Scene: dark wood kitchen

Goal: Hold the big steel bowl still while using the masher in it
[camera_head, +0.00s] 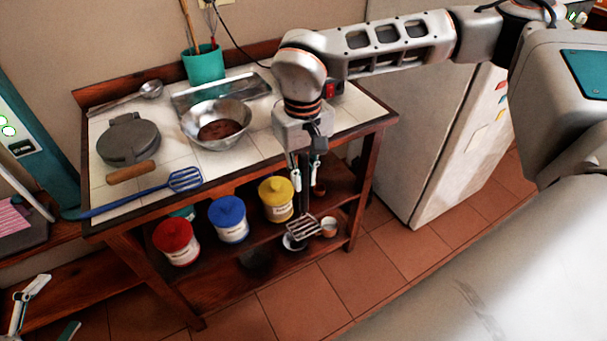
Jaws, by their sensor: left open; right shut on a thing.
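The big steel bowl (240,112) stands upright on the tiled counter and holds something dark reddish-brown. My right gripper (308,168) is shut on the masher (303,229), gripping its upper part. The masher hangs downward with its slotted metal head lowest, apart from the bowl and to its lower right in the picture, in front of the counter's edge. My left gripper (55,304) is open and empty at the bottom left, well away from the bowl; only part of it shows.
Around the bowl are a metal tray (180,101), a round grey press (128,138), a blue slotted spatula (140,194), a ladle (151,89) and a teal utensil pot (205,66). Lidded jars (230,218) and small cups stand on the shelf below. A fridge (440,150) stands right.

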